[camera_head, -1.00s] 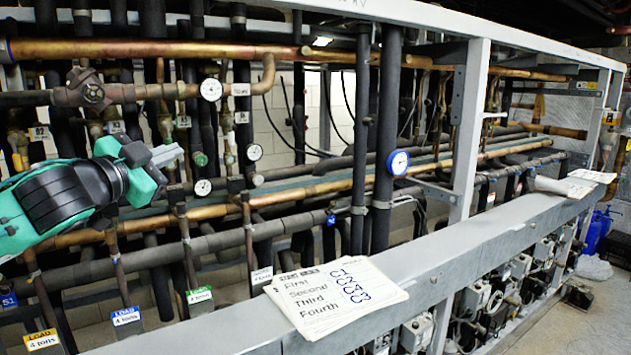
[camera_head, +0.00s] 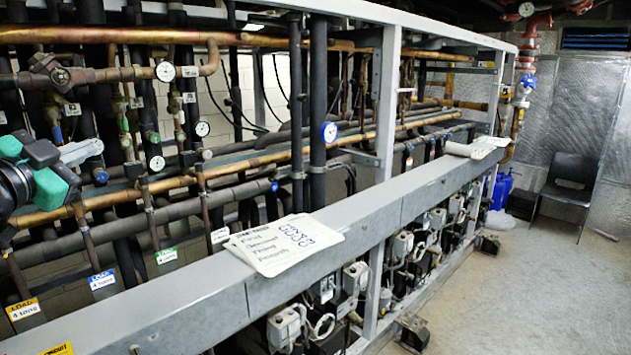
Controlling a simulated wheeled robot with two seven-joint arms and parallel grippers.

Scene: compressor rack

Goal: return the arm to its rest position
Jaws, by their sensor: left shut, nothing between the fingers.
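My left gripper (camera_head: 82,151) shows at the left edge, in front of the pipes of the compressor rack (camera_head: 385,120). Its grey fingers are together and point right, with nothing between them. Its green and black wrist is cut off by the left edge of the view. The fingers appear in front of the copper pipes and gauges; whether they touch anything cannot be told. My right gripper is not in view.
A grey beam (camera_head: 370,215) runs across the front of the rack, with papers (camera_head: 285,243) lying on it. A black chair (camera_head: 570,190) and blue containers (camera_head: 501,188) stand at the back right. The floor (camera_head: 540,290) at right is clear.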

